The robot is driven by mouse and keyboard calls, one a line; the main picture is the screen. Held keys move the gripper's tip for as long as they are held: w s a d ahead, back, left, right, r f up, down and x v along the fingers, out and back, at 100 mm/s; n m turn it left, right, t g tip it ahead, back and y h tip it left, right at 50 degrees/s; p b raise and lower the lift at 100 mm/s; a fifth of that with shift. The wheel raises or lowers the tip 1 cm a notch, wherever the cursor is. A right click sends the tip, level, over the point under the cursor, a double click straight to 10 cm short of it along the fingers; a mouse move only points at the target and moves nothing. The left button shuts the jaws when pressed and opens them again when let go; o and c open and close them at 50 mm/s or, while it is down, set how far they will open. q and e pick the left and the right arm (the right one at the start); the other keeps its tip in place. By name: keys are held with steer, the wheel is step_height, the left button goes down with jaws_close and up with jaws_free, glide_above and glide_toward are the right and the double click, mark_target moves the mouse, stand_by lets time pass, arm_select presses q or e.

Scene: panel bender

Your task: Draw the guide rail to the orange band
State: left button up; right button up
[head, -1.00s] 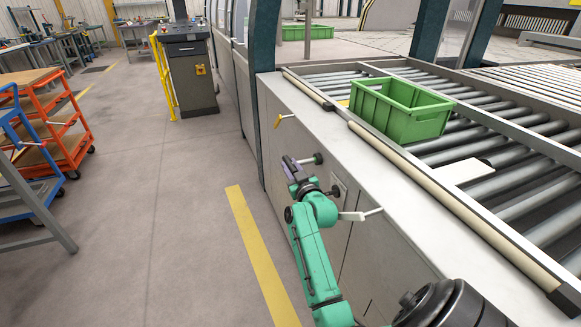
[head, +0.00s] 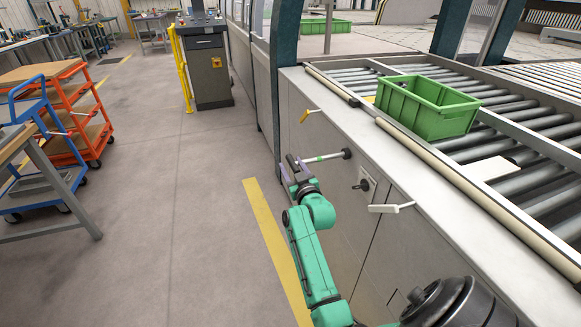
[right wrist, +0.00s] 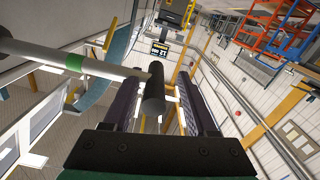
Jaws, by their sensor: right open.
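The guide rail's pull rod (head: 333,156) sticks out from a dark collar (head: 347,153) on the white machine side. A green band (head: 319,158) rings the rod; it also shows in the right wrist view (right wrist: 75,68). I see no orange band on the bare rod. In the right wrist view the rod ends in a black crosswise handle (right wrist: 153,92) between my fingers. My right gripper (head: 297,164) is open around this handle, fingers on both sides; whether they touch it I cannot tell. My left gripper is out of view.
A white lever (head: 390,208) and a dark knob (head: 362,185) sit on the machine side, and a yellow lever (head: 308,115) is farther back. A green bin (head: 427,107) stands on the rollers. The floor on the left is clear up to the carts (head: 75,120).

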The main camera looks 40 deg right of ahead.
steer(key=shift+w+a+r, duration=0.1)
steer(key=shift+a, duration=0.1)
steer(key=shift+s+p, duration=0.25)
steer(key=shift+p, duration=0.05)
arm_select(q)
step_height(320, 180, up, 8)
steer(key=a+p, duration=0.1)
steer(key=p, duration=0.6)
arm_select(e)
steer(key=v, duration=1.4)
steer(key=w+d+m+b, duration=0.1)
steer(key=w+d, duration=0.1)
steer(key=w, duration=0.2)
steer(key=w+d+m+b, duration=0.1)
steer(key=w+m+b, duration=0.1)
steer(key=w, duration=0.3)
steer(key=w+d+m+b, duration=0.1)
steer(key=w+d, duration=0.1)
steer(key=w, duration=0.3)
steer(key=shift+d+b, duration=0.3)
steer(key=shift+d, duration=0.05)
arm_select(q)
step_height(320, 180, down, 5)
arm_select(e)
jaws_close()
